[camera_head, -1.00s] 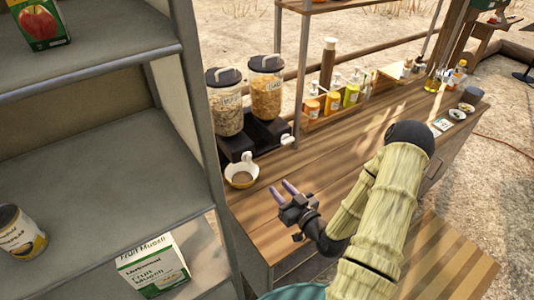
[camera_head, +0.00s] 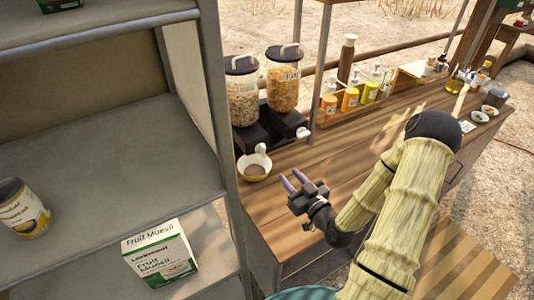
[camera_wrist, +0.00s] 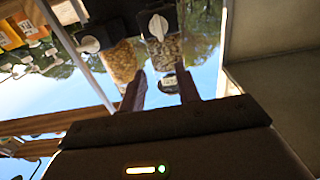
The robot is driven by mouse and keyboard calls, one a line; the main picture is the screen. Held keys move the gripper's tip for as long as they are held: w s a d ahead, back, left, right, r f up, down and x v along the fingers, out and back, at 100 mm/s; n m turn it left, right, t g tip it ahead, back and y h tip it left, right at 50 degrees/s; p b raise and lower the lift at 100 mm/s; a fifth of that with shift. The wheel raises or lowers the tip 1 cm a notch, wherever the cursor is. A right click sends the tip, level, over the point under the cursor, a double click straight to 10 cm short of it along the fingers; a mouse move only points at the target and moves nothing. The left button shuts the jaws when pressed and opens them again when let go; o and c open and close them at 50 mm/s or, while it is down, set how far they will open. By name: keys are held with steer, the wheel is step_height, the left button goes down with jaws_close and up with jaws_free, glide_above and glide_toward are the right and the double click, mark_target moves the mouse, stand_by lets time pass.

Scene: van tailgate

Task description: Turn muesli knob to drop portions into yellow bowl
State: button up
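The muesli dispenser (camera_head: 242,100) is a clear jar with a dark lid on a black stand at the counter's far left. Its pale knob (camera_head: 262,149) is at the stand's front; the knob also shows in the wrist view (camera_wrist: 158,26), where the scene is upside down. A pale yellowish bowl (camera_head: 246,162) sits below the knob, with brown contents in it. My gripper (camera_head: 291,181) is open and empty, a little right of and in front of the bowl, touching nothing. Its two fingers stand apart in the wrist view (camera_wrist: 160,90).
A second dispenser with golden flakes (camera_head: 283,88) and its own knob (camera_head: 302,132) stands right of the muesli. Bottles (camera_head: 350,98) line the counter's back. A grey shelf (camera_head: 110,180) with a can (camera_head: 22,212) and muesli box (camera_head: 160,255) blocks the left. The counter's middle is clear.

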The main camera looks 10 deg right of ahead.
mark_target(264, 148)
steer(key=p+x, duration=0.3)
steer(key=x, duration=1.1)
steer(key=shift+w+a, duration=0.15)
steer(key=shift+a, duration=0.05)
steer(key=shift+w+a, duration=0.15)
steer(key=shift+w, duration=0.35)
